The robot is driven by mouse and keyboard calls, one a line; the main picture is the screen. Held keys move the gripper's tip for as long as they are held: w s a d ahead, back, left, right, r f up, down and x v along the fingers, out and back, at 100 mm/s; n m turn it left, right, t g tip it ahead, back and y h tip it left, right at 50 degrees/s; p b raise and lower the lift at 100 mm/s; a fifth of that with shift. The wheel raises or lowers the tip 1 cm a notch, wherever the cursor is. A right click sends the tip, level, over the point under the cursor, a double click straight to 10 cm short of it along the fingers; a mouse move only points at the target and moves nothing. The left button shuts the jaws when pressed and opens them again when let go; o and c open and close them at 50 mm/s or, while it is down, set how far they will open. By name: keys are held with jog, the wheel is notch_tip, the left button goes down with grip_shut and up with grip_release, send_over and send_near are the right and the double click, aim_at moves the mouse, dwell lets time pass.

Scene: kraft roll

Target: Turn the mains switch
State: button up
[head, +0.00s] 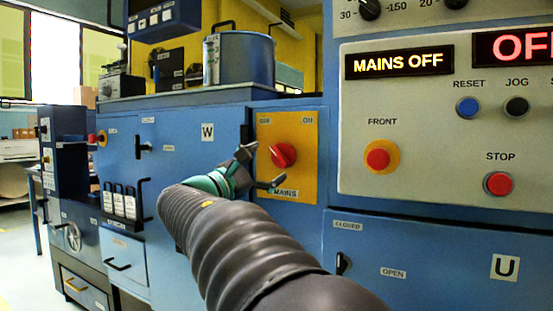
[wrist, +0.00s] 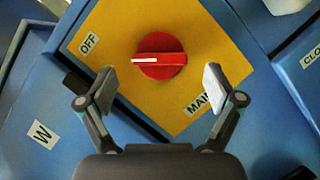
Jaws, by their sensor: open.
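The mains switch is a red round knob (head: 283,155) on a yellow plate (head: 300,184) marked OFF at upper left, ON at upper right and MAINS below. In the wrist view the knob (wrist: 160,56) has a raised grip bar with a white line at its left end, on the side of the OFF label (wrist: 88,43). My gripper (head: 262,167) is open in front of the plate. In the wrist view its fingertips (wrist: 159,74) stand apart on either side of the knob and slightly below it, with no visible contact.
A lit display (head: 400,62) reads MAINS OFF. The grey panel on the right carries a FRONT button (head: 380,156), a STOP button (head: 498,184), a blue RESET button (head: 468,107) and a black JOG button (head: 516,106). A black handle (head: 249,128) stands out left of the yellow plate.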

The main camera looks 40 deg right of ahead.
jog(key=v, duration=0.7)
jog(key=shift+a, duration=0.25)
jog(key=shift+f, duration=0.1)
jog(key=s+a+f+m+t+y, duration=0.15)
jog(key=f+y, duration=0.35)
jog(key=f, duration=0.7)
jog(key=s+a+f+m+y, duration=0.2)
jog(key=f+y, duration=0.4)
jog(key=f, duration=0.6)
jog(key=s+a+f+m+y+p, duration=0.2)
jog(key=s+a+f+m+y, duration=0.3)
jog(key=s+a+f, duration=0.4)
jog(key=s+a+r+m+t+y+p, duration=0.1)
jog(key=s+a+r+t+y+p, duration=0.1)
jog(key=s+a+y, duration=0.3)
jog(key=shift+s+a, duration=1.3)
jog(key=shift+s, duration=0.15)
